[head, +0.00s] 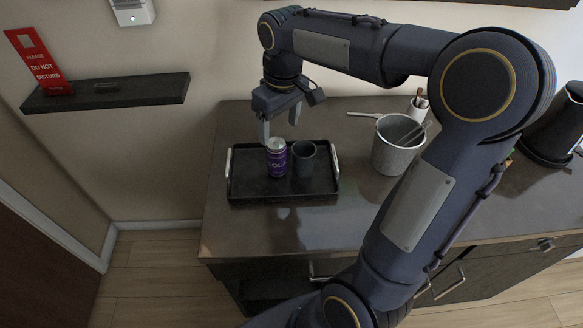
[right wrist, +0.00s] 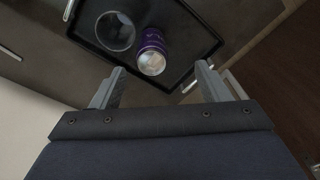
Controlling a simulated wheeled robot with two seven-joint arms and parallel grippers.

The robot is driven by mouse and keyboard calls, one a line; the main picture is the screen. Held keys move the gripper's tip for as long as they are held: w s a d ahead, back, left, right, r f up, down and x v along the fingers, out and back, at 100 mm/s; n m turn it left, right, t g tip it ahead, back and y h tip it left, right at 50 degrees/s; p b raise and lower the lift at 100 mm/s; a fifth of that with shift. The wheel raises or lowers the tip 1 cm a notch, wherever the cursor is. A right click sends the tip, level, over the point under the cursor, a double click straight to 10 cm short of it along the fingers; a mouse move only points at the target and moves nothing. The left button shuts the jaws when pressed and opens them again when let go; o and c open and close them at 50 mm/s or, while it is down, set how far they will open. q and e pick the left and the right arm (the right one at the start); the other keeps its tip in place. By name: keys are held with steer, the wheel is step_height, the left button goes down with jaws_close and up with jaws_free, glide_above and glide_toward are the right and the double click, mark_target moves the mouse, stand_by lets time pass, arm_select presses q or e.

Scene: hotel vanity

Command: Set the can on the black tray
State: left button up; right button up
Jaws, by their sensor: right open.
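My right gripper (head: 279,127) is open and empty, just behind and above the can. In the right wrist view its two fingers (right wrist: 158,84) are spread wide, with the can beyond them and apart from them. My left gripper is not in view.
A grey bucket (head: 394,153) with a utensil in it stands right of the tray, near a small holder (head: 417,107). A black kettle (head: 552,130) stands far right. A wall shelf (head: 130,91) with a red sign (head: 39,62) is at left. The counter's front is clear.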

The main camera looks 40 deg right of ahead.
steer(key=s+a+f+m+t+y, duration=0.1)
steer(key=s+a+m+t, duration=0.1)
steer(key=s, duration=0.7)
steer(key=s+a+f+m+t+y, duration=0.2)
steer(key=s+a, duration=0.3)
steer(key=s, duration=0.4)
steer(key=shift+s+a+f+t, duration=0.3)
steer(key=shift+s+t, duration=0.1)
steer(key=shift+t, duration=0.1)
